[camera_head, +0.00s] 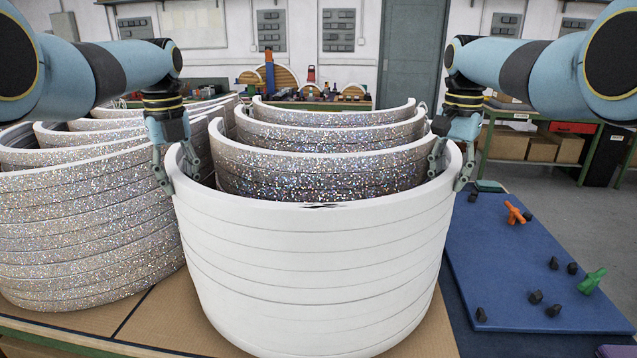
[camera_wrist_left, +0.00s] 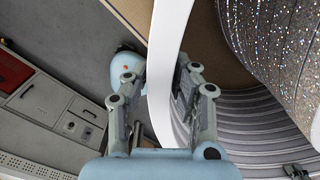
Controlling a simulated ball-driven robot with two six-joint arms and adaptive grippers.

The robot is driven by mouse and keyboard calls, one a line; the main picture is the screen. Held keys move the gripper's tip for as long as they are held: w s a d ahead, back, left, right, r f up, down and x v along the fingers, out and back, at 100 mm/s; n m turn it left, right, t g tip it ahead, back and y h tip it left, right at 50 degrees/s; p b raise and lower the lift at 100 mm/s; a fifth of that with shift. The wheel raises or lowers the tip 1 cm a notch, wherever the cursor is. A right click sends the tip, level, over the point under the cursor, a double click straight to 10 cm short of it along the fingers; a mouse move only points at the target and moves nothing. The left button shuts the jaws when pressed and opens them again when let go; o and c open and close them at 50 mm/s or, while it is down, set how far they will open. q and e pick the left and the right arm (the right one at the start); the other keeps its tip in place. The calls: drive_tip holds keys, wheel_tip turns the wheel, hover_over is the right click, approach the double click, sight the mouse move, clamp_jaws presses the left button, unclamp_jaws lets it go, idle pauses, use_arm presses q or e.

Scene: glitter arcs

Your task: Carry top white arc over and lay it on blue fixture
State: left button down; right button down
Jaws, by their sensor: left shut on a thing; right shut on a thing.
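The top white arc (camera_head: 320,215) lies on a stack of white arcs (camera_head: 320,300) at the front middle, its curve toward me. My left gripper (camera_head: 180,178) is shut on the rim of the arc at its left side. The left wrist view shows my left gripper's fingers (camera_wrist_left: 158,95) on either side of the arc's white edge (camera_wrist_left: 166,50). My right gripper (camera_head: 450,170) is shut on the arc's rim at its right side. The blue fixture (camera_head: 530,255) is the flat blue board at the right. I cannot tell whether the arc touches the stack below.
Glittery arc stacks stand behind (camera_head: 330,160) and at the left (camera_head: 80,220), close to the white stack. On the blue board are an orange clamp (camera_head: 515,213), a green clamp (camera_head: 591,281) and several small black blocks (camera_head: 535,297).

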use_arm(q)
drive_tip(key=shift+r, duration=0.15)
use_arm(e)
drive_tip(key=shift+a+r, duration=0.1)
drive_tip(key=shift+r, duration=0.1)
